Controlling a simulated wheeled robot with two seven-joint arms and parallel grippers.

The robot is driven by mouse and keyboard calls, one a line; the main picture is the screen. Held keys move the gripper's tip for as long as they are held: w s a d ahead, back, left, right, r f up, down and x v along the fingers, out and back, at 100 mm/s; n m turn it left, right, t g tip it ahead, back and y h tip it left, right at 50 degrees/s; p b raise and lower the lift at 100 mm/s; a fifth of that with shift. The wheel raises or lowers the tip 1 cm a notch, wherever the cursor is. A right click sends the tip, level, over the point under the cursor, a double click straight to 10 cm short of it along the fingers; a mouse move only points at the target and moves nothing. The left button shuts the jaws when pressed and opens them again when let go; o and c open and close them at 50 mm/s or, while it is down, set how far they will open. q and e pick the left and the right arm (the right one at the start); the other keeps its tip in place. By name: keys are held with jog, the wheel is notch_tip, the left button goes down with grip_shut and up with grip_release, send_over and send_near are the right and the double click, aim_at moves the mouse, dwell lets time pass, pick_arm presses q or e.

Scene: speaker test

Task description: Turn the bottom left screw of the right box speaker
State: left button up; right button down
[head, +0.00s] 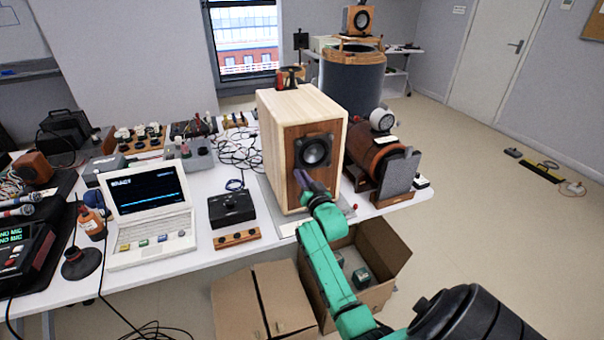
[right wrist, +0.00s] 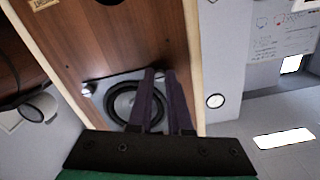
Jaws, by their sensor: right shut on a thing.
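The box speaker (head: 283,140) stands on the table, a pale wooden cabinet with a brown front and a round black driver (head: 315,152). My right gripper (head: 299,174) is at the driver's lower left corner, its purple fingers pointing at the front panel. In the right wrist view the fingers (right wrist: 160,74) are close together on a small light screw (right wrist: 160,73), mostly hidden between the tips. Another screw (right wrist: 87,90) shows at a different corner of the driver's grey plate. The front panel (right wrist: 110,40) fills the middle of that view. My left gripper is not in view.
A barrel-shaped speaker (head: 378,160) stands close on the right. A black box (head: 231,208) and a laptop (head: 148,215) are on the left of the table. The floor on the right is mostly clear.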

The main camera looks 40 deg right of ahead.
jog(key=shift+m, duration=0.5)
jog(key=shift+f, duration=0.1)
jog(key=c, duration=0.8)
grip_release()
jog(key=shift+c, duration=0.2)
jog(key=shift+s, duration=0.1)
jog(key=b+v, duration=0.1)
jog(key=v, duration=1.3)
jog(key=shift+s+a, duration=0.2)
